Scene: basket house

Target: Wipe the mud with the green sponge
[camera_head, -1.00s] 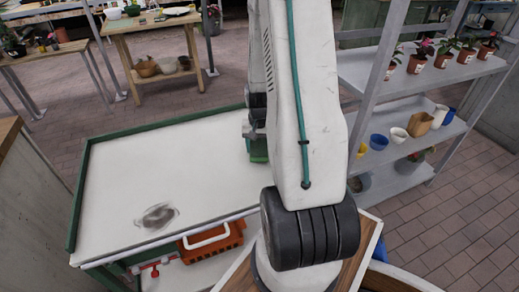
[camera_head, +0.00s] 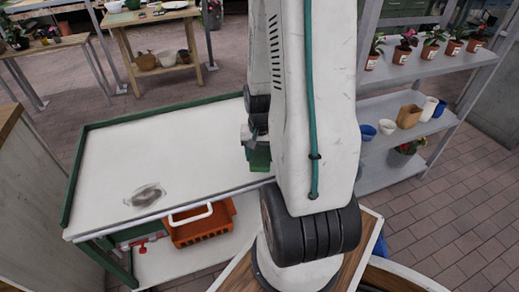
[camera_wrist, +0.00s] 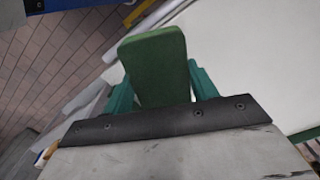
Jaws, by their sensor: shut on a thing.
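The mud is a grey-brown smear (camera_head: 146,195) on the white top of the green-edged table (camera_head: 150,150), near its front left. My gripper (camera_wrist: 162,92) has teal fingers shut on the green sponge (camera_wrist: 155,65), which sticks out past the fingertips in the wrist view. In the head view the sponge (camera_head: 258,158) shows at the right end of the table, partly hidden by my arm, well to the right of the mud. I cannot tell whether the sponge touches the table.
An orange basket (camera_head: 200,228) with a white handle sits on the shelf below the table's front edge. A grey rack (camera_head: 430,75) with potted plants and cups stands at the right. A wooden table (camera_head: 150,20) is at the back. The white top around the mud is clear.

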